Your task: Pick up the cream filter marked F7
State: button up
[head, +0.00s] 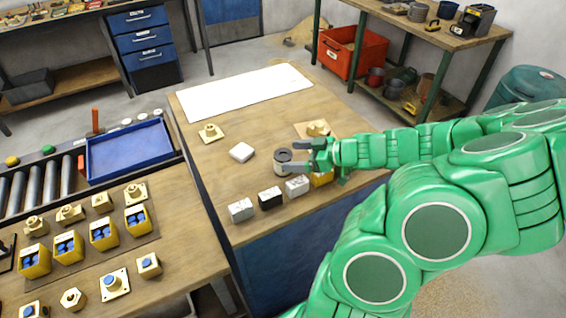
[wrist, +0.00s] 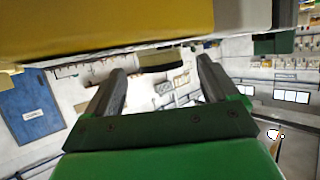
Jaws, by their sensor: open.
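No F7 mark is legible in either view. In the head view, a short cream-grey cylinder with a dark ring on top (head: 283,161) stands on the middle wooden table at the tips of my gripper (head: 299,156). A low cream-white block (head: 241,152) lies to its left, apart from my gripper. I cannot tell which is the cream filter. My gripper is open, reaching left, low over the table. In the wrist view, its two fingers (wrist: 160,85) are apart, and I see nothing clearly held between them.
A grey block (head: 241,210), a black block (head: 270,199), a pale block (head: 297,187) and a yellow block (head: 321,178) line the near edge. A yellow surface (wrist: 130,25) looms close in the wrist view.

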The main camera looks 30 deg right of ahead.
jog(key=shift+x, duration=1.25)
jog(key=c, duration=1.2)
jog(key=shift+r, duration=0.1)
